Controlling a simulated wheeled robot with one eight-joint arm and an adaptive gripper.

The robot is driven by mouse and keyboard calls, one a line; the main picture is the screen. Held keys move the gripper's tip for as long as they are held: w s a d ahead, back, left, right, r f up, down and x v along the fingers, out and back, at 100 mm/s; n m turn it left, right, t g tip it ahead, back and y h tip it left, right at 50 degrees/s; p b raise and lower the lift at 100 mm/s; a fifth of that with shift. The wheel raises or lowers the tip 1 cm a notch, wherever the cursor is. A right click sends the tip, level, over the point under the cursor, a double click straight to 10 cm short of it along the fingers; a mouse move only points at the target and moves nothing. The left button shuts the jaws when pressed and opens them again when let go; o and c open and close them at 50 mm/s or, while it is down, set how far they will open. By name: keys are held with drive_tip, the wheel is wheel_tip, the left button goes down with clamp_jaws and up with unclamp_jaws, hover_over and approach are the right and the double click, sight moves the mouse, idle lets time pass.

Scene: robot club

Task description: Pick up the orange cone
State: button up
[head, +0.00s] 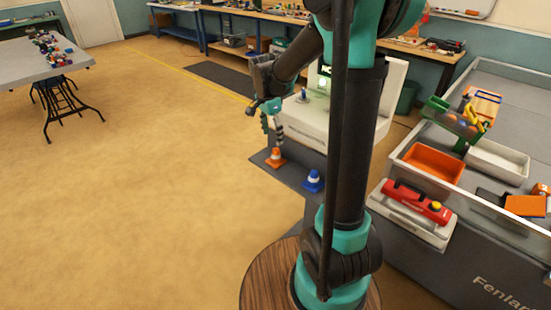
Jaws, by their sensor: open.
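The gripper looks empty.
A blue cone (313,180) with a white band stands close to the right on the dark mat (290,171). A white machine (310,121) rises behind the cones. A grey bench with an orange tray (434,161) is at right. The floor at left is open.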

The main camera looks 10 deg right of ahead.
sight(275, 150)
drive_tip(key=f, duration=0.3)
drive_tip(key=d+f, duration=0.1)
drive_tip(key=f, duration=0.6)
drive_tip(key=shift+w+d, duration=0.15)
drive_tip(key=shift+w, duration=0.05)
drive_tip(key=c, duration=1.3)
